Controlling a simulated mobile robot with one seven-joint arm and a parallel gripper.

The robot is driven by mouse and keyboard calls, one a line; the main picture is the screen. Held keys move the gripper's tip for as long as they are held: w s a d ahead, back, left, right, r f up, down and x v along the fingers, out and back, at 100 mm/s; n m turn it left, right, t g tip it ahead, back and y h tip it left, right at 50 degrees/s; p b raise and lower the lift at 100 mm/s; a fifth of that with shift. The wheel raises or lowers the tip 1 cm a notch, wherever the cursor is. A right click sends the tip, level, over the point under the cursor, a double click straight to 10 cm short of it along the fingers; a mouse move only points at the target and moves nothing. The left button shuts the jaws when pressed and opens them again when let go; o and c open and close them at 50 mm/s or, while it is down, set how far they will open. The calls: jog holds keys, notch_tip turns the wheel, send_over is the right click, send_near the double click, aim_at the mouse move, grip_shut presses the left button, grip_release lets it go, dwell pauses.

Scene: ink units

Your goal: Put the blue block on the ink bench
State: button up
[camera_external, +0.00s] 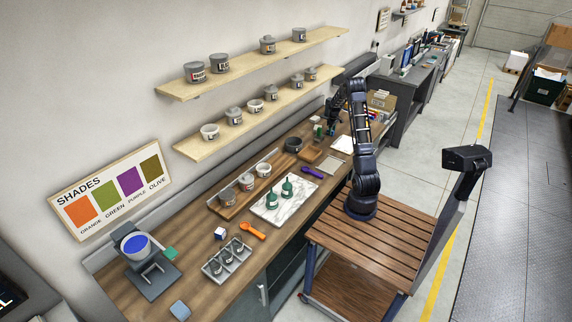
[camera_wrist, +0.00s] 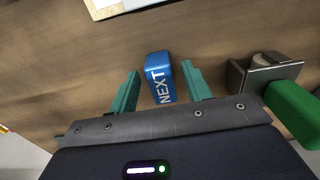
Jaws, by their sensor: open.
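In the wrist view, a blue block (camera_wrist: 160,80) marked NEXT lies on a brown wood-grain surface (camera_wrist: 60,60). My gripper (camera_wrist: 160,68) is open, with one teal finger on each side of the block. A gap shows between each finger and the block. In the external view my gripper (camera_external: 332,128) is low over the far part of the long wooden bench (camera_external: 196,262). This block cannot be made out there. A small blue-and-white cube (camera_external: 221,233) stands on the near part of the bench.
A metal holder (camera_wrist: 262,72) and a green object (camera_wrist: 293,112) are close to my right finger. On the bench are a marble slab (camera_external: 268,208) with green bottles, a grey tray (camera_external: 215,271) of small jars and an orange tool (camera_external: 252,231). Shelves (camera_external: 245,65) with pots hang above.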

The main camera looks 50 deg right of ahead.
notch_tip(320, 180, up, 10)
jog(key=r, duration=0.1)
jog(key=s+a+r+t, duration=0.1)
jog(key=a+r, duration=0.5)
jog(key=a, duration=0.5)
jog(key=s+a+r, duration=0.2)
jog(key=a+r, duration=0.3)
jog(key=a, duration=0.5)
jog(key=s+a+r+t, duration=0.1)
jog(key=a+r, duration=0.5)
jog(key=a, duration=0.5)
jog(key=s+a+t, duration=0.2)
jog(key=s+a, duration=1.9)
jog(key=s, duration=0.1)
jog(key=shift+f+t, duration=0.3)
jog(key=shift+f, duration=0.1)
